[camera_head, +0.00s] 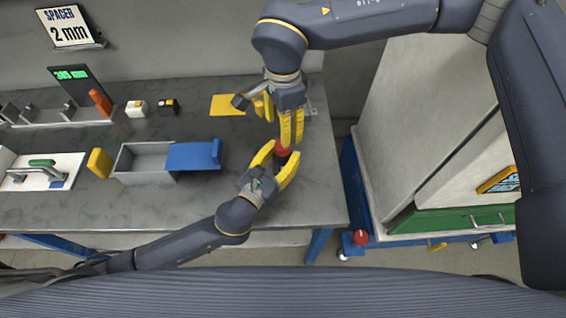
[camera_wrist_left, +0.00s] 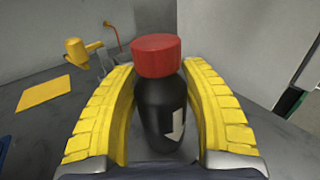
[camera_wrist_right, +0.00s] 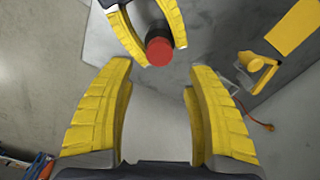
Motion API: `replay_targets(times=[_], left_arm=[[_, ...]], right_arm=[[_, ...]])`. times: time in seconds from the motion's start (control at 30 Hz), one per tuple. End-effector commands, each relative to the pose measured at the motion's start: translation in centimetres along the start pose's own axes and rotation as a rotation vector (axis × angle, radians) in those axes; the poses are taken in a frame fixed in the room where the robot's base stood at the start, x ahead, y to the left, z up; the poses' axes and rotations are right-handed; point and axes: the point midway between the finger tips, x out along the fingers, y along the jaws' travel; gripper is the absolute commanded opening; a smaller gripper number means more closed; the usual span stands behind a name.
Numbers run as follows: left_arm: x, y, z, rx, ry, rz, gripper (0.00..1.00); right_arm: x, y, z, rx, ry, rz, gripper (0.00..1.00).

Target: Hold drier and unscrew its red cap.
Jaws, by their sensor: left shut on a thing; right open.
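The drier is a black bottle (camera_wrist_left: 165,115) with a white arrow and a red cap (camera_wrist_left: 156,54). It stands upright between the yellow fingers of my left gripper (camera_head: 275,168), which is shut on its body. The red cap also shows in the head view (camera_head: 282,151) and in the right wrist view (camera_wrist_right: 159,50), where the bottle body is mostly hidden. My right gripper (camera_wrist_right: 160,95) is open and empty. In the head view my right gripper (camera_head: 291,128) is above the cap, apart from or close to it; I cannot tell the exact gap.
A yellow square (camera_head: 228,105) and a yellow fixture (camera_head: 263,106) lie behind the bottle. A grey bin with a blue lid (camera_head: 194,155) stands left of it. A cabinet with a green drawer (camera_head: 450,220) is at right. The table's right edge is close to the grippers.

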Motion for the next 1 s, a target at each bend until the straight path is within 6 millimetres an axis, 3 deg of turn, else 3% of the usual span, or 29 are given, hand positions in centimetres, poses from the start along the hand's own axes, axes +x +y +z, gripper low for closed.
replay_targets(times=[0.1,0.43,1.0], left_arm=[[0.0,0.0,0.0,0.000,0.000,0.000,0.00],[0.0,0.0,0.0,0.000,0.001,0.000,0.00],[0.0,0.0,0.0,0.000,0.001,0.000,0.00]], right_arm=[[0.0,0.0,0.0,0.000,0.000,0.000,0.54],[1.4,0.6,1.3,0.009,-0.051,0.024,0.54],[1.2,0.3,1.8,0.906,-0.056,0.040,0.54]])
